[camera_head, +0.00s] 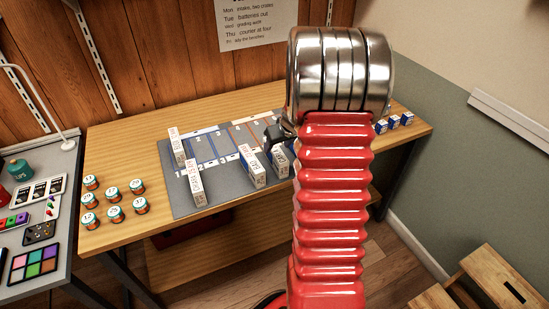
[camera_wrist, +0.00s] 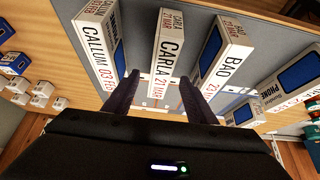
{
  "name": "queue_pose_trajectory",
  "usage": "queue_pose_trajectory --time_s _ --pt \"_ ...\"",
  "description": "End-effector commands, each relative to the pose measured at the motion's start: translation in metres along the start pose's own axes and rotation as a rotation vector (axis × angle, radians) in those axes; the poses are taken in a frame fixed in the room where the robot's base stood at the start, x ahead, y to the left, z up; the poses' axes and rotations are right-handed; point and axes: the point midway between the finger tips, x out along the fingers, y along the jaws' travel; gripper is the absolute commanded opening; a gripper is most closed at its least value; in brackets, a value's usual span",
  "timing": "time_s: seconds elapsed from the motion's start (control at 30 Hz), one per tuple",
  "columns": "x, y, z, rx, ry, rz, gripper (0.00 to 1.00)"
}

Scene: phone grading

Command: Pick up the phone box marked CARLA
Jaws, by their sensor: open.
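The white phone box marked CARLA (camera_wrist: 170,48), with 21 MAR in red, stands in the middle of the wrist view. The box marked CALLUM (camera_wrist: 98,40) is to its left and the box marked BAO (camera_wrist: 226,50) to its right. My gripper (camera_wrist: 155,77) is open, its two dark fingers apart, with the CARLA box showing between and beyond them. I see no contact with the box. In the head view my gripper (camera_head: 273,136) is a small dark shape beside my arm, near a white-and-blue box (camera_head: 280,161). Names there are too small to read surely.
Other boxes (camera_head: 195,184) stand on the grey mat (camera_head: 215,198) on the wooden table. Several round tins (camera_head: 114,214) sit at the table's left; small blue-and-white boxes (camera_head: 394,122) sit at its right. My arm hides part of the table. A grey side bench (camera_head: 62,160) adjoins left.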

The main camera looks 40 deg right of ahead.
Motion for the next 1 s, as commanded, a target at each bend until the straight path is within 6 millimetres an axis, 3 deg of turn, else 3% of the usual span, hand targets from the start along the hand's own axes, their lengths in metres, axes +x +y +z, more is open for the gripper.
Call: queue_pose_trajectory --time_s 0.23,0.73,1.0 --pt "0.027 -0.001 0.000 -0.001 -0.001 -0.001 0.51" --pt "0.034 0.000 0.001 0.000 -0.001 -0.001 0.51" --pt "0.060 0.000 0.002 0.000 -0.003 -0.001 0.51"
